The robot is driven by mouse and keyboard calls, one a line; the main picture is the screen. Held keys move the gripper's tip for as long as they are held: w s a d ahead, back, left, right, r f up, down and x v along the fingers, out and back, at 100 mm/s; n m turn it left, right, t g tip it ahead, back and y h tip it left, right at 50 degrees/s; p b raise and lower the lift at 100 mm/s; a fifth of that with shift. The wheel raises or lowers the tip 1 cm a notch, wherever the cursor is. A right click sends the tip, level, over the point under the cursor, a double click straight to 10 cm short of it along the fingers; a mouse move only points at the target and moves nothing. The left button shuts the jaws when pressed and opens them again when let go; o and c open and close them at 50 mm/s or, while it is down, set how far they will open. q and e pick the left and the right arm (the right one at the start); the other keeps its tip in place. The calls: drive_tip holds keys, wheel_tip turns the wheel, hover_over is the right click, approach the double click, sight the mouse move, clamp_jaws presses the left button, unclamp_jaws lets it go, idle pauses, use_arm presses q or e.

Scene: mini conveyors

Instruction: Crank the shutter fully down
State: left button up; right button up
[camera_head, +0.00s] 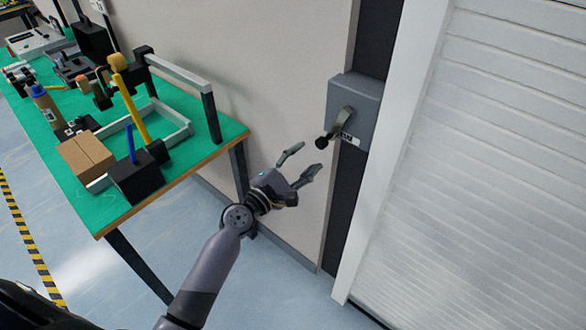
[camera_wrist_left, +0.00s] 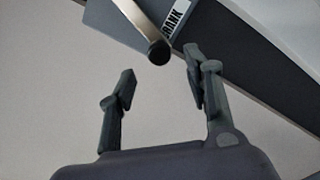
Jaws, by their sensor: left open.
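The crank is a metal arm (camera_head: 341,125) with a black knob (camera_head: 322,142), mounted on a grey box (camera_head: 357,100) on the dark post beside the shutter. The arm slants down and left from the box. My left gripper (camera_head: 303,160) is open and empty, just below and left of the knob, apart from it. In the left wrist view the knob (camera_wrist_left: 159,52) shows ahead of the open fingers, between and beyond their tips. The white slatted shutter (camera_head: 500,150) fills the right side; its lower edge is not clearly seen. My right gripper is not in view.
A green-topped workbench (camera_head: 88,205) stands at the left with a cardboard box (camera_head: 85,158), a yellow-handled tool (camera_head: 130,105) and several other items. A white frame edge (camera_head: 400,130) borders the shutter. The floor between bench and wall is clear.

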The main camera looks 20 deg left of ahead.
use_arm(q)
drive_tip(key=shift+v, duration=2.25)
